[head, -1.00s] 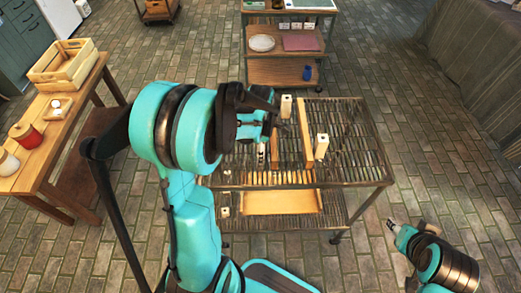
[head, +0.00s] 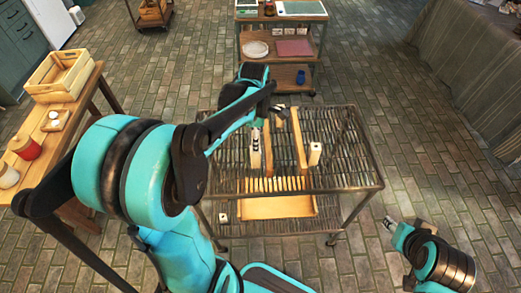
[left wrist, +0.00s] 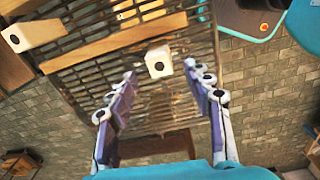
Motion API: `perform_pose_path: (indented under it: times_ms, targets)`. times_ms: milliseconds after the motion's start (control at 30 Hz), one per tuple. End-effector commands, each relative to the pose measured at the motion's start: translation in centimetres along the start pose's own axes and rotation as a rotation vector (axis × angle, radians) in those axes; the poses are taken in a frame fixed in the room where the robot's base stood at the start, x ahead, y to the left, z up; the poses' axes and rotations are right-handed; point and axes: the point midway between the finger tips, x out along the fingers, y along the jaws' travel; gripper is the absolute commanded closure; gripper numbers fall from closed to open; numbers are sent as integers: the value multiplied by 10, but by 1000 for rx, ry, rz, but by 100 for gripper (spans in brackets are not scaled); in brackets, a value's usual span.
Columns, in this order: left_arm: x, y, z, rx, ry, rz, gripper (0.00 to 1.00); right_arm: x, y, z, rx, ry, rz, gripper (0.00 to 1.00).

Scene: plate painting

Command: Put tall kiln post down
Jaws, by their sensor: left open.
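My left gripper (head: 279,110) is open above the far part of the slatted cart top. In the left wrist view its fingers (left wrist: 160,72) are spread and empty. A pale square post (left wrist: 158,63) with a dark hole in its top stands upright just beyond the fingertips, apart from them. It appears to be the post (head: 255,152) left of the boards in the head view. Another pale post (left wrist: 30,32) shows at the wrist view's left. A third post (head: 315,154) stands by the right board. I cannot tell which is tallest. My right gripper (head: 391,223) is low at right.
A wooden tray (head: 275,208) is below. A side table with a crate (head: 62,78) is at left. Another cart (head: 283,60) stands behind. Floor is clear at right.

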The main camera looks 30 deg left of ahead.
Motion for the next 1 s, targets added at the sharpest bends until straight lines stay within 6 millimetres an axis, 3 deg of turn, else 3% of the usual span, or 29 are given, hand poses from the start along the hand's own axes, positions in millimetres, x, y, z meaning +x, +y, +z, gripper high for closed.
perform_pose_path:
  times_ms: [167, 300, 533, 700, 1000]
  targets:
    - [-27, -38, 15, 457, -10, 136, 49, 0, 0, 0, 0, 0, 0, 60]
    - [-44, -76, 27, 977, 40, 302, 49, 0, 0, 0, 0, 0, 0, 60]
    - [-50, -124, 39, 1674, 232, 525, 49, 0, 0, 0, 0, 0, 0, 60]
    - [-48, -138, 42, 1918, 345, 599, 49, 0, 0, 0, 0, 0, 0, 60]
    - [-48, -140, 43, 1967, 371, 611, 49, 0, 0, 0, 0, 0, 0, 60]
